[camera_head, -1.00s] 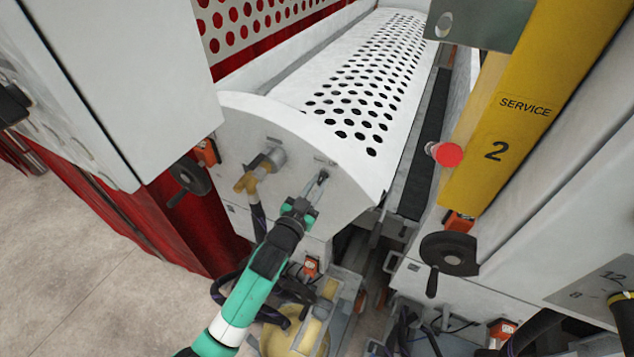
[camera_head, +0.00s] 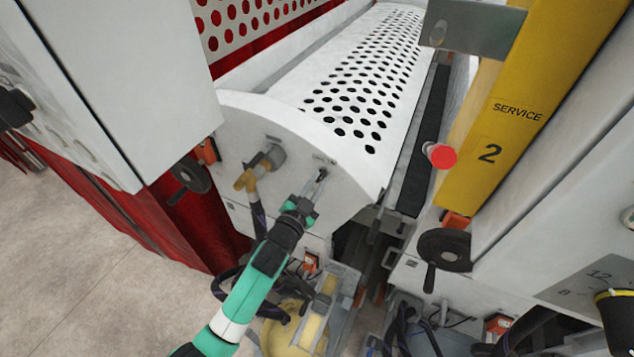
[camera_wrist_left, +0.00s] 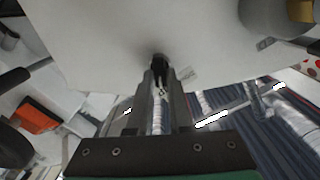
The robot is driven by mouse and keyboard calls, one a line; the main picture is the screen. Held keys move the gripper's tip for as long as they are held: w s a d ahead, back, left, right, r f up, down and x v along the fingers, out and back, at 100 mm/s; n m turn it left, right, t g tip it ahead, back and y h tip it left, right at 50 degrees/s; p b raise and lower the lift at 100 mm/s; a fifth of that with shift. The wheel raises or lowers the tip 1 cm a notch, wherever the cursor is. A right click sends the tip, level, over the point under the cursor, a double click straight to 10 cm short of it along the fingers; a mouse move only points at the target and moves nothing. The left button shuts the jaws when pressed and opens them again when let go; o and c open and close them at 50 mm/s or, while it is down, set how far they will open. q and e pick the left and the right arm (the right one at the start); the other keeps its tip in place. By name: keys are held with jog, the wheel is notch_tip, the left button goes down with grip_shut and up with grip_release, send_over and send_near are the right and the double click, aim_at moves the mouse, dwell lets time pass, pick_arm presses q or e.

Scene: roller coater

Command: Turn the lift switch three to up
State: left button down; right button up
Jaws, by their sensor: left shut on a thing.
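The lift switch (camera_head: 322,174) is a small dark lever on the light grey curved end panel (camera_head: 300,160) of the roller unit. My left gripper (camera_head: 311,191), with its green arm, reaches up to it from below. In the left wrist view the switch (camera_wrist_left: 159,66) shows as a black knob between the fingertips of my left gripper (camera_wrist_left: 160,85), which is shut on it. The fingers hide part of the switch, so I cannot clearly tell its turn position. A small label beside it is too blurred to read. My right gripper is not in view.
A brass and grey fitting (camera_head: 259,168) with a hose sits left of the switch. A black handwheel (camera_head: 190,175) is further left. On the right stand a yellow column (camera_head: 505,120) marked SERVICE 2, a red button (camera_head: 441,156) and another handwheel (camera_head: 445,250).

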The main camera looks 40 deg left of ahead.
pick_arm(q)
jog(key=c, duration=0.8)
grip_release()
jog(key=v, duration=1.1)
jog(key=shift+s+d, duration=0.15)
jog(key=shift+s, duration=0.1)
jog(key=shift+r, duration=0.15)
